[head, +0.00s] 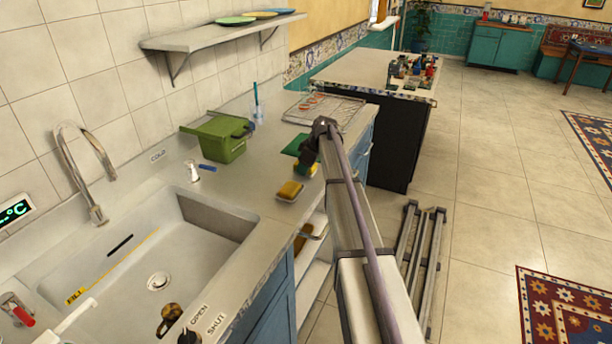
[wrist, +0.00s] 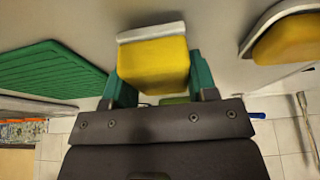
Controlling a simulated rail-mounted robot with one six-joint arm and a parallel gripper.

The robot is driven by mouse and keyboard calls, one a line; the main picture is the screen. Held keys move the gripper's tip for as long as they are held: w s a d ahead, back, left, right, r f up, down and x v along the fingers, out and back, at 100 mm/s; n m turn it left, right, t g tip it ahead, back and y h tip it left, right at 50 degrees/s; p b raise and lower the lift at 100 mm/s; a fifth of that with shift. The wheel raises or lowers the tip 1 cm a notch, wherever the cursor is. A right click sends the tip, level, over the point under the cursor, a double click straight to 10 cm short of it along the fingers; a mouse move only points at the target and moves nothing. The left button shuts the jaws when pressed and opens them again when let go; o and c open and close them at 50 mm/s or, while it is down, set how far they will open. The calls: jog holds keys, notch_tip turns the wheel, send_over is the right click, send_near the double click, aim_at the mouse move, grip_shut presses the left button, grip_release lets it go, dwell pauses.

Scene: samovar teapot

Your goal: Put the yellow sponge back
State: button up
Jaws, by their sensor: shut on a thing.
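A yellow sponge (wrist: 153,65) with a pale grey layer along one side is between the green fingers of my gripper (wrist: 158,82) in the wrist view. The fingers are shut on its two sides. In the head view my gripper (head: 308,164) is low over the counter, near its front edge; the arm partly hides it. A second yellow sponge (head: 290,189) sits in a pale dish by the counter edge, just nearer than my gripper. It also shows at the upper right of the wrist view (wrist: 292,40). I cannot tell whether the held sponge touches the counter.
A green ribbed mat (wrist: 50,70) lies beside my gripper. A green tub (head: 221,140) stands behind on the counter (head: 232,186), with a wire rack (head: 325,110) farther along. The sink (head: 150,262) is nearer. A small white bottle (head: 192,172) stands by it.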

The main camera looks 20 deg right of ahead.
jog(key=shift+f+p, duration=0.1)
jog(key=shift+p, duration=0.2)
jog(key=shift+f, duration=0.25)
jog(key=o, duration=0.9)
jog(key=p+v, duration=1.1)
jog(key=v, duration=0.1)
jog(key=shift+r, duration=0.3)
jog(key=shift+w, duration=0.1)
